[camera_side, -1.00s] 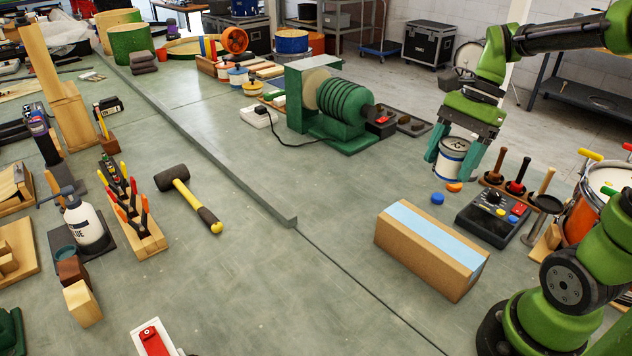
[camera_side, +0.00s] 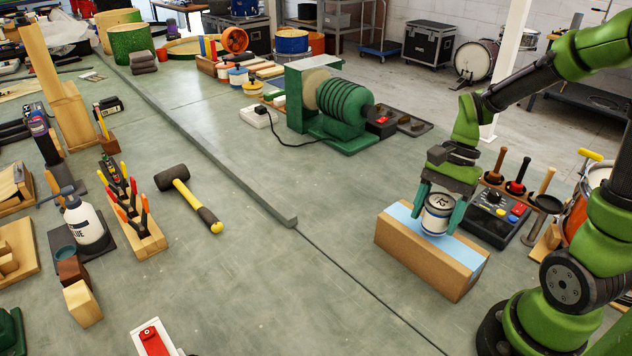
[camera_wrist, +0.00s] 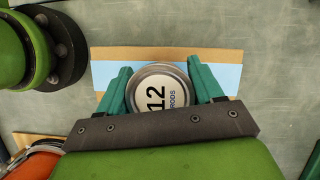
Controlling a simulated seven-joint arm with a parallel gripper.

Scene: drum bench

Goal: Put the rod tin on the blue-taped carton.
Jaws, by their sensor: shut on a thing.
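The rod tin (camera_side: 438,213) is a short white and blue can, upright between the teal fingers of my gripper (camera_side: 438,210). My gripper is shut on it from both sides. The blue-taped carton (camera_side: 425,256) is a brown box with a pale blue strip along its top. The tin is over the top of the carton; I cannot tell whether its base touches. In the wrist view the tin (camera_wrist: 160,90), marked "12 RODS", covers the middle of the carton (camera_wrist: 190,54), with blue tape (camera_wrist: 103,75) showing on both sides.
A black control box (camera_side: 494,217) with knobs and a rack of wooden-handled tools (camera_side: 516,187) stand right behind the carton. A green motor machine (camera_side: 340,110) is further back. A mallet (camera_side: 190,198) lies left of a raised grey strip (camera_side: 200,135). The bench left of the carton is clear.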

